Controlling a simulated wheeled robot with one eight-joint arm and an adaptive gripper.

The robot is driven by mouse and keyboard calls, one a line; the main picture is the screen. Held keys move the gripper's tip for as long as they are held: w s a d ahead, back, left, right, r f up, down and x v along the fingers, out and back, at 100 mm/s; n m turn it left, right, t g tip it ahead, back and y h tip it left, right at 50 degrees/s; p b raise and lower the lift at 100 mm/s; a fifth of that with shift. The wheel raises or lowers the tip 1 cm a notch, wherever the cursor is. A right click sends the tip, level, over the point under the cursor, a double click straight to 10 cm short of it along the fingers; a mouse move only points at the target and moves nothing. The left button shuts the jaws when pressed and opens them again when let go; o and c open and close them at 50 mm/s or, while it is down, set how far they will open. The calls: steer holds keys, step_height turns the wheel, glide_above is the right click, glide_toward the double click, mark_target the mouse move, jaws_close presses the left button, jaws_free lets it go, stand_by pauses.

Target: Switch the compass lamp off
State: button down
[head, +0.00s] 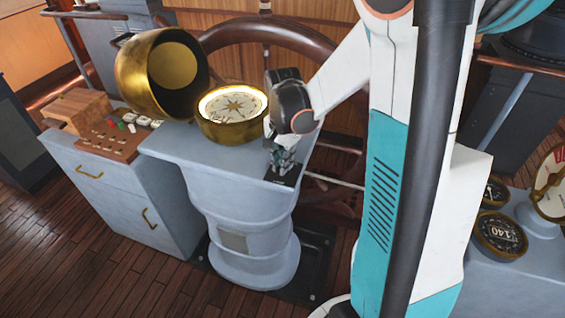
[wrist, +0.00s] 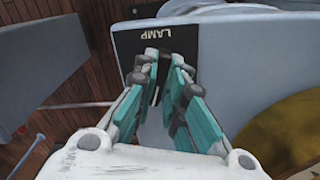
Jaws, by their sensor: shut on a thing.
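The brass compass (head: 225,132) sits on the grey binnacle stand, and its dial is brightly lit around the rim. A black plate marked LAMP (wrist: 185,47) lies on the stand's top; its edge also shows in the head view (head: 281,179). My gripper (head: 283,160) points down at this plate, to the right of the compass. In the wrist view its teal and grey fingers (wrist: 157,68) are close together over the plate, shut on the small lamp switch (wrist: 154,93). The fingers hide most of the switch, and I cannot tell its position.
The open brass hood (head: 135,68) stands behind and left of the compass. A wooden steering wheel (head: 270,32) rises behind the stand. A cabinet (head: 115,180) with flags or pegs on a board is at left. Gauges (head: 500,235) stand on a console at right.

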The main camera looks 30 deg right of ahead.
steer(key=n, duration=0.4)
steer(key=shift+s+b, duration=0.1)
steer(key=shift+b, duration=0.3)
steer(key=shift+d+n, duration=0.15)
steer(key=shift+n, duration=2.65)
steer(key=c, duration=1.7)
jaws_free()
steer(key=shift+o, duration=0.2)
steer(key=shift+b, duration=0.3)
steer(key=shift+r, duration=0.15)
step_height(320, 180, up, 12)
steer(key=shift+s, duration=0.1)
